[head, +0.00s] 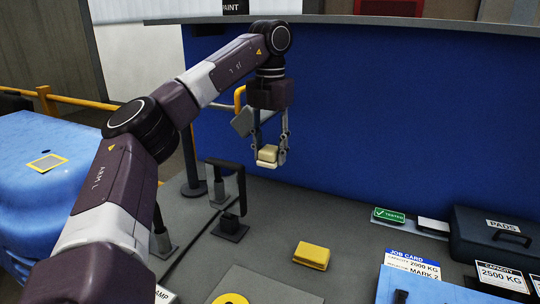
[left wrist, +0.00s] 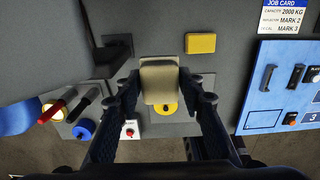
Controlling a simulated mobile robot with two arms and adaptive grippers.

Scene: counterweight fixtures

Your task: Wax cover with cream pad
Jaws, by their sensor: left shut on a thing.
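My left gripper (head: 269,158) is shut on a cream pad (head: 267,153), held in the air above the grey bench in front of the blue panel. In the left wrist view the cream pad (left wrist: 159,82) sits between the two fingers. A blue, rounded cover-like surface (head: 30,200) stands at the left, well apart from the gripper. It bears a yellow-edged pale square (head: 47,162). Part of this cover is cut off by the frame and hidden behind my arm. My right gripper is not in view.
A yellow block (head: 311,255) lies on the grey bench. A black handle fixture (head: 228,190) stands near my left arm. At the right are a dark PADS case (head: 490,240), a green label (head: 389,215) and job cards (head: 412,264). A yellow rail (head: 80,102) runs behind the cover.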

